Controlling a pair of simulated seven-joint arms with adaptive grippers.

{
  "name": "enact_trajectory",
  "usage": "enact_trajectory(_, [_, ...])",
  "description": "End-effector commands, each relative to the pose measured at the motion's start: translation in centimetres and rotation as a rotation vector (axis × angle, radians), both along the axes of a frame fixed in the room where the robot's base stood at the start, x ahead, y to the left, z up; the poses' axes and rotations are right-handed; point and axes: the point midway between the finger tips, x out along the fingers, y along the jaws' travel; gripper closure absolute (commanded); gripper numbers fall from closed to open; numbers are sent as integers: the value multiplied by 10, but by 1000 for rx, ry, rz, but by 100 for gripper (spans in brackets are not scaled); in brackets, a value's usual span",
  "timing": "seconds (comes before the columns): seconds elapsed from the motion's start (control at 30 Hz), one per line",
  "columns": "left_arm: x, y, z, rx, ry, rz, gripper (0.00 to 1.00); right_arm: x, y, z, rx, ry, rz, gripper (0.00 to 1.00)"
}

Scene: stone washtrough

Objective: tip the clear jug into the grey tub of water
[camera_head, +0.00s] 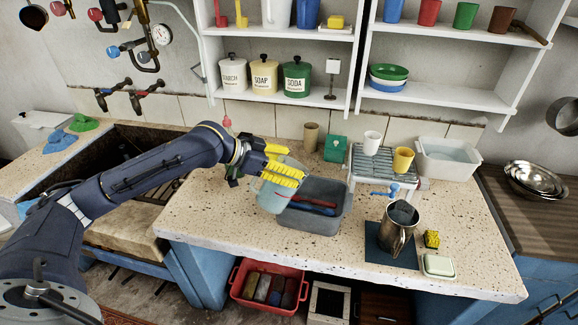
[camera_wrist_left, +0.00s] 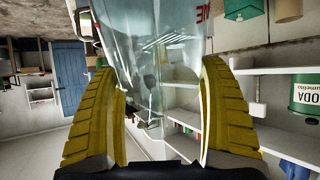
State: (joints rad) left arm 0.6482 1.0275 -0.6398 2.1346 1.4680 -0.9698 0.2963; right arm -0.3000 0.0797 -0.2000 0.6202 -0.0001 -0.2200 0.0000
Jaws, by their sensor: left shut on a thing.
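The clear jug (camera_head: 271,197) is held in my left gripper (camera_head: 288,168), whose yellow fingers are shut on its sides. The jug is above the left end of the grey tub (camera_head: 318,222), and it looks tilted, though the fingers hide part of it. In the left wrist view the clear jug (camera_wrist_left: 158,55) fills the space between the yellow fingers (camera_wrist_left: 155,75), with red lettering on its wall. The grey tub stands on the speckled counter, with something red and something blue showing inside. I cannot make out its water level. My right gripper is not in view.
A white rack (camera_head: 385,172) with a white cup and a yellow cup stands right of the tub. A metal pitcher (camera_head: 398,228) stands on a dark mat. A pale basin (camera_head: 448,160) is at the back right. The counter's front left is clear.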

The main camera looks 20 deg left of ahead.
Motion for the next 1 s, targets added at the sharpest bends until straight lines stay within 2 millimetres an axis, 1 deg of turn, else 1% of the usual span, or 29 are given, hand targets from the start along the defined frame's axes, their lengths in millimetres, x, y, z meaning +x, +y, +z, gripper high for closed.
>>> enact_trajectory(0.47, [1,-1,2,10,6,-2,69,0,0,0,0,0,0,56])
enact_trajectory(1.0, [8,-9,-4,119,110,-1,69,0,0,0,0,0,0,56])
